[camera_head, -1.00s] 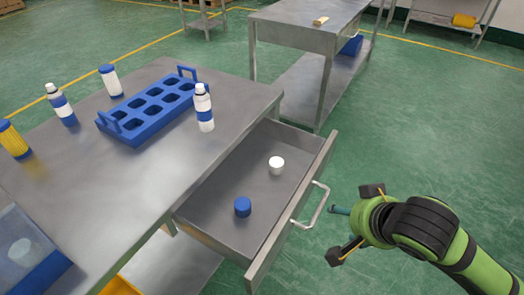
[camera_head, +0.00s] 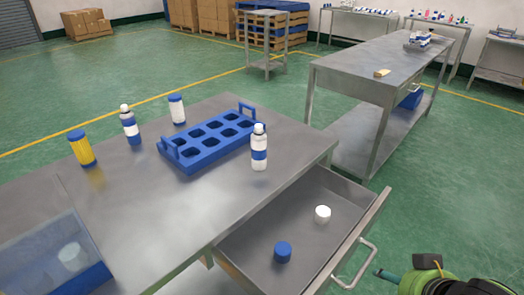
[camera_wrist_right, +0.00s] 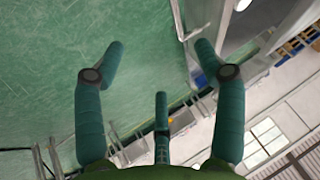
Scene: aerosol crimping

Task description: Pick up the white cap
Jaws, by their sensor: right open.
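The white cap (camera_head: 322,214) lies in the open drawer (camera_head: 345,187) under the table, toward the drawer's far right part. A blue cap (camera_head: 283,252) sits nearer in the same drawer. My right gripper (camera_head: 408,268) is at the lower right corner of the head view, outside the drawer front and apart from the caps; part of it is cut off by the frame. In the right wrist view my right gripper (camera_wrist_right: 159,65) has its three teal fingers spread with nothing between them. A white shape at that view's top edge is too cut off to name. My left gripper is not in view.
The drawer handle (camera_head: 365,263) sticks out near my right gripper. On the table stand a blue rack (camera_head: 182,158), a white-and-blue bottle (camera_head: 259,147), other bottles and a clear-sided blue box (camera_head: 75,280). A second table (camera_head: 385,65) is behind.

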